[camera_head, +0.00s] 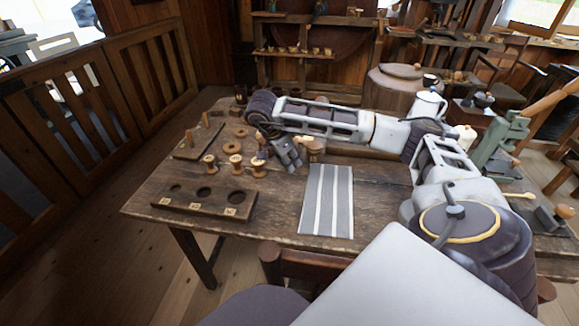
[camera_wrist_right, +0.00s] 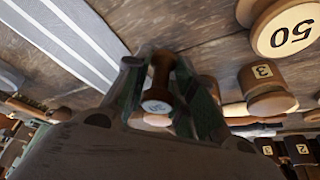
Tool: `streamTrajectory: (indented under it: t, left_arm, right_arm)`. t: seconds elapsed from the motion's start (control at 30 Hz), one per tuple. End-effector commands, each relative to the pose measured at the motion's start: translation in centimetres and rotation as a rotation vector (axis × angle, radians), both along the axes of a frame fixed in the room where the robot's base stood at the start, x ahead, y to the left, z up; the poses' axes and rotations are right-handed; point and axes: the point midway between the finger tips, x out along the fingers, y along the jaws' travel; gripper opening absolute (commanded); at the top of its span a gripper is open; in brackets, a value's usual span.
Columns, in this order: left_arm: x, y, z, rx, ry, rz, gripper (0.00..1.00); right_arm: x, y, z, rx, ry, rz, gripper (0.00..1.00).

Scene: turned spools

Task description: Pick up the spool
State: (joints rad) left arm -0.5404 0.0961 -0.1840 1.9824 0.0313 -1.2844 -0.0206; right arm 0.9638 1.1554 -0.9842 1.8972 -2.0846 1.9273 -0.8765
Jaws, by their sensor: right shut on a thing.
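My right gripper (camera_head: 288,157) reaches over the workbench between the striped cloth and the standing spools. In the right wrist view my right gripper (camera_wrist_right: 158,82) is shut on a turned brown wooden spool (camera_wrist_right: 160,75), with one finger on each side. I cannot clearly make out the held spool in the head view. Other spools (camera_head: 236,163) stand to the left of the gripper. My left gripper is not in view.
A dark board with round holes (camera_head: 185,203) lies at the bench's front left. A grey striped cloth (camera_head: 327,200) lies right of the gripper. A board with upright pegs (camera_head: 198,140) is at the back left. A numbered wooden piece (camera_wrist_right: 282,28) is close in the wrist view.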

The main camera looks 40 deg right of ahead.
Motion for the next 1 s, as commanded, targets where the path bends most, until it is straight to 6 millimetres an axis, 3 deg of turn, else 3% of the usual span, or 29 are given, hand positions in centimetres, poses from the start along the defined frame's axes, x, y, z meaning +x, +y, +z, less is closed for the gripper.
streamTrajectory:
  t: [0.2, 0.4, 1.0]
  left_arm:
    - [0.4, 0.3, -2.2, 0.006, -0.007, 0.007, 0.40]
    - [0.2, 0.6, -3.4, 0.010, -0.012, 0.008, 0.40]
    - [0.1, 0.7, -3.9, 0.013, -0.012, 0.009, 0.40]
  right_arm:
    - [0.0, 0.0, 3.5, 0.001, -0.002, 0.002, 0.14]
    - [0.0, 0.0, 5.2, 0.000, -0.002, 0.001, 0.14]
    - [0.0, 0.0, 5.6, 0.000, -0.001, 0.000, 0.14]
